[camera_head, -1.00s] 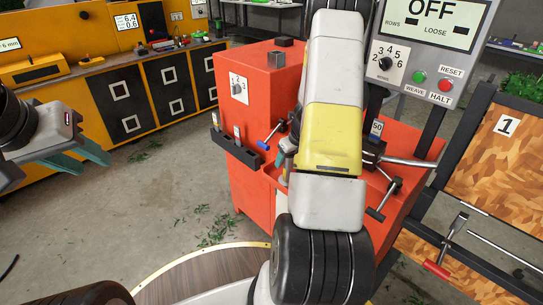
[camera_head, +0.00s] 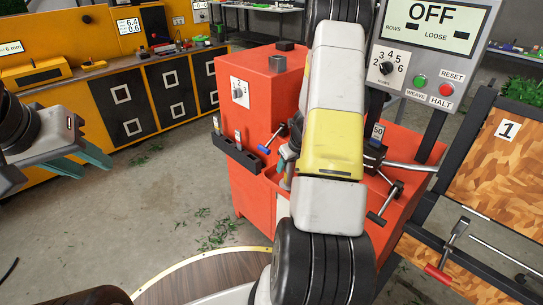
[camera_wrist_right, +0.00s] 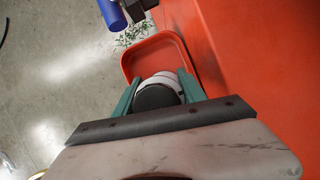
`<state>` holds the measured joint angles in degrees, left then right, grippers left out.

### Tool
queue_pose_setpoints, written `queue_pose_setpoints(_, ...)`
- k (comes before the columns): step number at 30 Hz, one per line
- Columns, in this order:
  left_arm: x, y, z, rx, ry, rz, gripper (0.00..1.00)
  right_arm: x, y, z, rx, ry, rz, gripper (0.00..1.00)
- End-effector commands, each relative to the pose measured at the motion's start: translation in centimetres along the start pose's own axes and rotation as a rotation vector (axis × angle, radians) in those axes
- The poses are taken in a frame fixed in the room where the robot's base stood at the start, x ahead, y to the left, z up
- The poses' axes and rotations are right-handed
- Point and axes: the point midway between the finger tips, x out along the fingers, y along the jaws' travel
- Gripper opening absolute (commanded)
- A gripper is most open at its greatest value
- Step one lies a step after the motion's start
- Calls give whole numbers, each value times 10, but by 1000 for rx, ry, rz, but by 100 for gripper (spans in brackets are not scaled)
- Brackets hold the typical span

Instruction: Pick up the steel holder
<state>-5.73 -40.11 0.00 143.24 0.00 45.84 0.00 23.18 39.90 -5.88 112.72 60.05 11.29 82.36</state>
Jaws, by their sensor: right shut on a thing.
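The steel holder (camera_wrist_right: 158,93), a pale round body with a dark round end, sits between the teal fingers of my right gripper (camera_wrist_right: 158,88) in the right wrist view. The fingers are shut on its sides. The holder is over or in a red tray; I cannot tell whether it touches the tray. In the head view my right arm hides most of that gripper and the holder. My left gripper (camera_head: 84,162) is at the left of the head view, open and empty, with its teal fingers apart over the floor.
The red machine (camera_head: 262,100) stands around my right arm, with a black rack (camera_head: 236,152) on its left side and a blue-handled crank (camera_head: 268,148). A grey control panel (camera_head: 430,50) reads OFF. A wooden board (camera_head: 500,170) is at the right. The left floor is mostly clear.

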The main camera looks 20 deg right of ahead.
Motion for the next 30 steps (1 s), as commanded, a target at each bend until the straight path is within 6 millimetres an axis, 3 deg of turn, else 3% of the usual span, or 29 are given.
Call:
queue_pose_setpoints(13, 0, 0, 0, 0, 0, 0, 36, -34, 0, 16, -4, -3, -2, 0)
queue_pose_setpoints(30, 0, 0, 0, 0, 0, 0, 36, -72, 17, -62, 6, 0, -1, 0)
